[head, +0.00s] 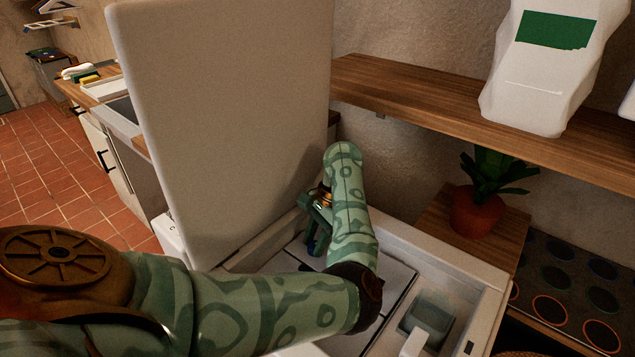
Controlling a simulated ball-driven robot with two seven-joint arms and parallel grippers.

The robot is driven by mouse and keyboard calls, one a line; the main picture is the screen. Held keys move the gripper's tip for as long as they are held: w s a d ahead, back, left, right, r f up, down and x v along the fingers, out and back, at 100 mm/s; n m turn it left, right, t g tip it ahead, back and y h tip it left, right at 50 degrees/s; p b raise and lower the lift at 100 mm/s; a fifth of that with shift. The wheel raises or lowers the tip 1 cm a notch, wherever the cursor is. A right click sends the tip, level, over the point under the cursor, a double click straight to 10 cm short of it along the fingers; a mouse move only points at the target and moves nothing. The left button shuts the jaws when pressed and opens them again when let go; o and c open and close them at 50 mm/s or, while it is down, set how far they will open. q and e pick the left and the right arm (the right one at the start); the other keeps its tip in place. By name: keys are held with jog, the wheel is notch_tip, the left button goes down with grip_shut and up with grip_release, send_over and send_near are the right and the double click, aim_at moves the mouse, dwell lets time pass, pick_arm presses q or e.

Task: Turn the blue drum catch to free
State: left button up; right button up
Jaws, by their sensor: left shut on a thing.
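My left gripper (316,240) reaches down into the open top of a white machine (442,252), and its green fingers are shut at the pale drum doors (390,277). The blue drum catch is almost wholly hidden by the fingers and my arm; only a small dark bluish bit shows at the fingertips. I cannot tell which way the catch is turned. My right gripper is not in view.
The machine's tall lid (220,110) stands open behind my left gripper. A grey-green compartment (430,315) sits in the machine's right side. A wooden shelf (420,95) holds a white bottle (545,75).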

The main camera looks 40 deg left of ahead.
pick_arm(q)
jog(key=shift+n+h, duration=0.3)
jog(key=shift+n, duration=0.7)
jog(key=o, duration=1)
jog(key=p+v, duration=0.3)
jog(key=v, duration=1.3)
jog(key=shift+a+r, duration=0.1)
jog(key=shift+r, duration=0.05)
